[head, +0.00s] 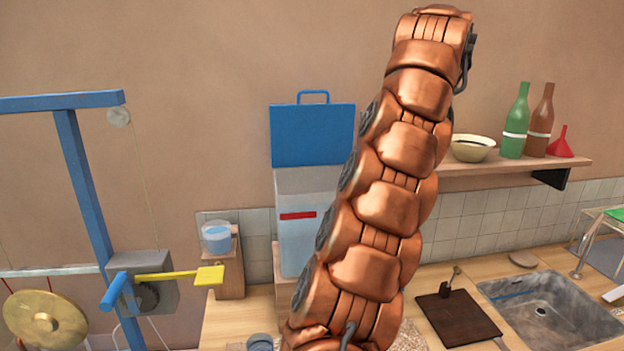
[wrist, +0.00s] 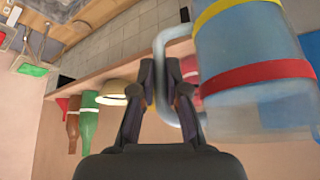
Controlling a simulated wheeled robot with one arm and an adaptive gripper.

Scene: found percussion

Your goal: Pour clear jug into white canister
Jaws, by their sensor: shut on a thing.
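The clear jug (wrist: 250,105) fills the right of the wrist view, with bluish contents, a yellow band and a red band. My gripper (wrist: 171,68) is shut on its grey handle (wrist: 162,100). In the head view my gripper and the jug cannot be made out, as my arm covers the middle.
A wooden stand with a small clear cup of blue liquid (head: 216,238) is left of the container. A blue frame (head: 75,170) with a gong and yellow paddle stands farther left. A shelf (head: 480,170) with bowl, bottles and funnel, and a sink (head: 550,310), lie right.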

